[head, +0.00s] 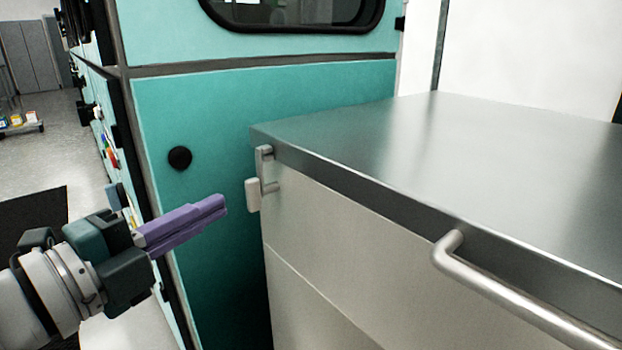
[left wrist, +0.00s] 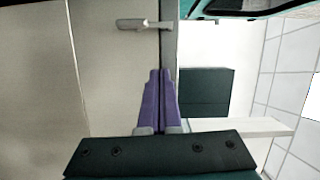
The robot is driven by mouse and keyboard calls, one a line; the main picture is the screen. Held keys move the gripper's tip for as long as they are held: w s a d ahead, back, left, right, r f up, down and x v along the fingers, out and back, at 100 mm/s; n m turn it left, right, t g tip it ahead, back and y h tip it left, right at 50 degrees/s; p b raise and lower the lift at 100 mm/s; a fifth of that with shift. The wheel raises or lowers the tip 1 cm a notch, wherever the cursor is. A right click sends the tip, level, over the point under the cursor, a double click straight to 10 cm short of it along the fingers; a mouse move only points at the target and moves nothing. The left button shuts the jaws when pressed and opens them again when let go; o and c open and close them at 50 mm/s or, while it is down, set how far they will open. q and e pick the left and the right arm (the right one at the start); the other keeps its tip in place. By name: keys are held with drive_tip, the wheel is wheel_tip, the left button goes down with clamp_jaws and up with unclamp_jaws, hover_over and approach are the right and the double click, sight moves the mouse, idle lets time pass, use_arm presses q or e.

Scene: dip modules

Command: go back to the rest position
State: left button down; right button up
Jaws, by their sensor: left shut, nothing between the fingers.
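My left gripper (head: 222,203) comes in from the left in the head view. Its purple fingers are together with nothing between them. The fingertips are a little left of a small light handle (head: 254,194) on the end of a metal cabinet (head: 440,160), with a gap between them. In the left wrist view the closed fingers (left wrist: 159,75) point up the picture, and the handle (left wrist: 140,24) shows above and left of them. My right gripper is not in view.
A teal machine (head: 250,120) with a dark window and a round black knob (head: 180,158) stands behind the cabinet. A bar handle (head: 500,290) juts from the cabinet's front right. The cabinet top is bare. Open floor (head: 50,150) lies at the left.

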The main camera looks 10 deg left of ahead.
use_arm(q)
drive_tip(key=s+a+r+n+g+y+p, duration=0.35)
drive_tip(key=s+r+n+y+p, duration=0.3)
drive_tip(key=n+p, duration=0.55)
drive_tip(key=s+d+r+n+g+p, duration=0.25)
drive_tip(key=s+n+g+p, duration=0.2)
drive_tip(key=s, duration=0.45)
drive_tip(key=s+d+r+n+g+p, duration=0.25)
drive_tip(key=s+r+g+p, duration=0.2)
drive_tip(key=s, duration=0.35)
wheel_tip(320, 180, up, 35)
drive_tip(key=p, duration=3.5)
drive_tip(key=shift+a+f+p, duration=0.15)
drive_tip(key=shift+a+p, duration=0.15)
drive_tip(key=shift+p, duration=0.05)
drive_tip(key=shift+w+g, duration=0.1)
drive_tip(key=shift+g, duration=0.15)
